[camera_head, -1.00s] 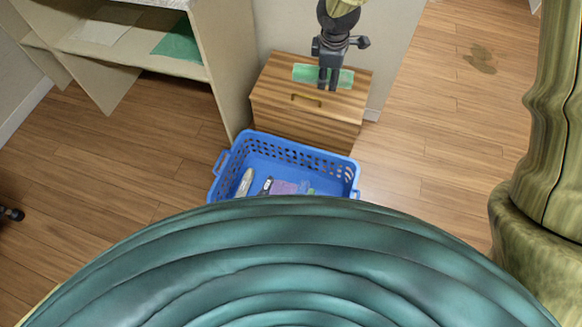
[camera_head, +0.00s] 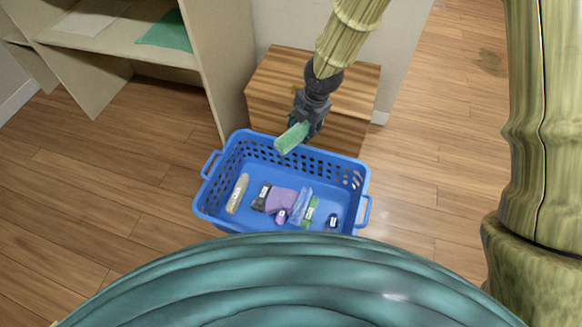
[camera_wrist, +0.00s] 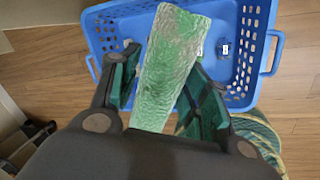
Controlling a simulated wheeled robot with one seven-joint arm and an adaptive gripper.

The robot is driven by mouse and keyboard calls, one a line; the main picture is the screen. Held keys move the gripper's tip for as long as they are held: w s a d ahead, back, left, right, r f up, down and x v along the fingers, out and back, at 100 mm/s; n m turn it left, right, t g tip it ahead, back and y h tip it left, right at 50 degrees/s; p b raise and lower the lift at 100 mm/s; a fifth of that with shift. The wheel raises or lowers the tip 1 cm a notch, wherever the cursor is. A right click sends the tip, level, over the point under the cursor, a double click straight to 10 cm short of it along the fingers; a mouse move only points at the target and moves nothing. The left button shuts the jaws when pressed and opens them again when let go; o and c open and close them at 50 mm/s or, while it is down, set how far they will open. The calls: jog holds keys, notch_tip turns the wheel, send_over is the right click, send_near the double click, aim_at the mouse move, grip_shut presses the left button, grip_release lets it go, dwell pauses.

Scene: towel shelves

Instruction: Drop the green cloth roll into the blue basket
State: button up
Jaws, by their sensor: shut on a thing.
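The green cloth roll (camera_head: 292,138) is in my gripper (camera_head: 305,122), which is shut on it. In the wrist view the roll (camera_wrist: 172,65) sticks out beyond the fingers, with the blue basket (camera_wrist: 265,40) behind it. In the head view the roll is over the back part of the blue basket (camera_head: 208,215), near its rear rim. The basket stands on the floor. The exact height of the roll above it is hard to tell.
Inside the basket lie a beige roll (camera_head: 238,194), a purple cloth (camera_head: 282,201), a blue roll (camera_head: 302,204), a green item (camera_head: 310,211) and small dark items. A wooden cabinet (camera_head: 275,85) stands behind it. A shelf (camera_head: 120,45) holding a green cloth (camera_head: 167,32) is at the left.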

jog(key=s+a+f+n+b, duration=0.1)
jog(key=f+n+b, duration=0.1)
jog(key=f+b, duration=0.5)
jog(key=s+a+f+n+g+b, duration=0.1)
jog(key=a+f+n+b, duration=0.1)
jog(key=f+b, duration=0.5)
notch_tip(320, 180, down, 5)
jog(key=shift+s+a+r+n+y+b, duration=0.2)
jog(key=shift+s+a+n+y+b, duration=0.15)
jog(key=shift+n, duration=0.45)
jog(key=shift+w, duration=0.1)
jog(key=o, duration=1.1)
jog(key=shift+r, duration=0.1)
jog(key=v, duration=1.2)
